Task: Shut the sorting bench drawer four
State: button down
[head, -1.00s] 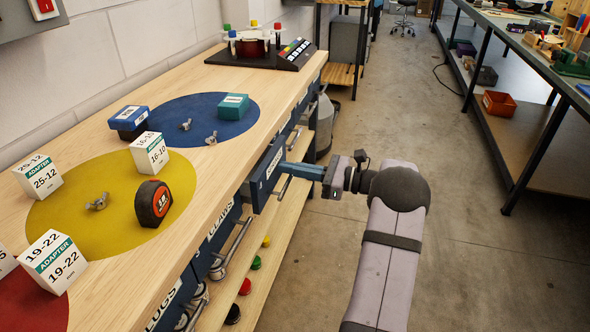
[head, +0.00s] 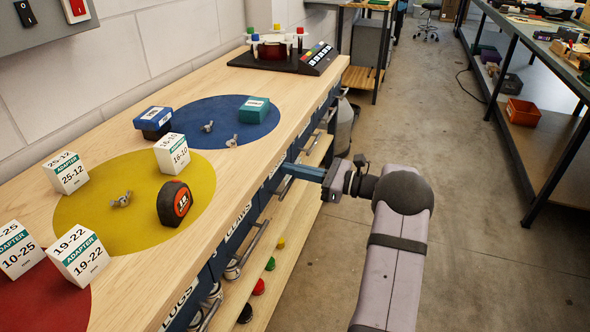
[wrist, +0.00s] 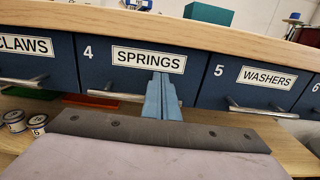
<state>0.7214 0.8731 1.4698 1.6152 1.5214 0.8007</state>
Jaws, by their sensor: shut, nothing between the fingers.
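Drawer four (wrist: 98,68) is dark blue, with the number 4 and a white SPRINGS label. In the wrist view its front looks about level with its neighbours. It also shows in the head view (head: 273,181), foreshortened under the bench top's edge. My gripper (wrist: 161,76) is shut and empty, its blue fingers pointing at the drawer front at the lower right of the label. The tips look to be at or touching the front. In the head view my gripper (head: 287,167) reaches in from the right. The fingers cover part of the drawer's metal handle (wrist: 112,93).
Drawer five (wrist: 240,77), WASHERS, is to the right; the CLAWS drawer (wrist: 30,62) is to the left. Both have protruding handles. The bench top (head: 135,258) overhangs above, and a lower shelf (head: 290,225) holds coloured caps. The floor aisle (head: 460,230) is clear.

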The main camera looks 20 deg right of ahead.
jog(key=p+v, duration=0.1)
jog(key=v, duration=1.3)
